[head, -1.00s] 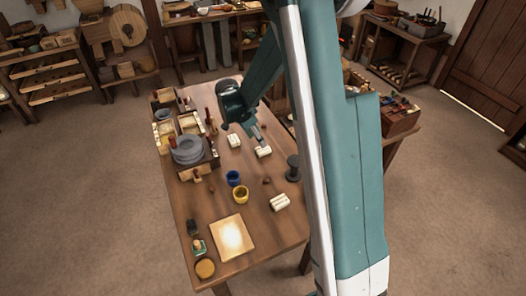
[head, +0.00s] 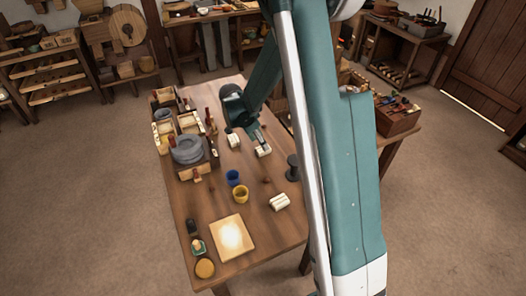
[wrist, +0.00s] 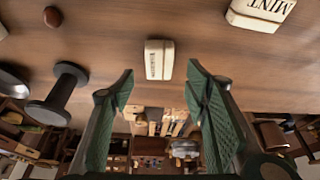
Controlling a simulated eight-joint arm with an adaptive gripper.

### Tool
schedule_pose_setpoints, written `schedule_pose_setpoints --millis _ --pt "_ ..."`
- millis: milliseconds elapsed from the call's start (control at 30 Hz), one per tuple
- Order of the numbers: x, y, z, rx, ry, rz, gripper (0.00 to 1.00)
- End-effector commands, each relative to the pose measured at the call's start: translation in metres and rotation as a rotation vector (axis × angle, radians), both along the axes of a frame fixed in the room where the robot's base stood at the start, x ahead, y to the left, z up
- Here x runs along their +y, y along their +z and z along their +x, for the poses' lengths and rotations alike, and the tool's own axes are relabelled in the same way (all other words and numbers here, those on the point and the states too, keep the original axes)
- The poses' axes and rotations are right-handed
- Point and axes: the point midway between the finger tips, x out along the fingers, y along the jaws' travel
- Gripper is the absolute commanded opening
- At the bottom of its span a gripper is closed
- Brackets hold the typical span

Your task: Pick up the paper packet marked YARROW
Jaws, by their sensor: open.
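A small cream paper packet (wrist: 158,60) lies on the table in the wrist view, ahead of and between my fingertips. Its dark sideways lettering is too small to read surely. In the head view this packet (head: 264,152) is just below my gripper (head: 259,143). My gripper (wrist: 160,82) is open and empty, one finger to each side of the packet's line. A second packet (wrist: 262,10), marked MINT, lies at the upper right of the wrist view. Another cream packet (head: 279,202) lies nearer the table's front in the head view, its marking unreadable.
A dark spool-shaped object (wrist: 58,95) stands left of the packet in the wrist view. A blue cup (head: 233,178), a yellow cup (head: 240,195) and a pale board (head: 232,253) are on the table. A grey round stone (head: 187,151) stands at the left.

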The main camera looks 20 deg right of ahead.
Motion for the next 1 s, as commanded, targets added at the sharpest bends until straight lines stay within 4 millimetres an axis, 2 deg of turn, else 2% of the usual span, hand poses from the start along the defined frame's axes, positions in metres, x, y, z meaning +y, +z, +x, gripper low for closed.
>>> schedule_pose_setpoints --millis 400,1000 --pt "-0.016 -0.04 0.0 0.0 -0.001 0.0 0.46" --pt "-0.018 -0.044 0.0 0.0 0.0 0.0 0.46"
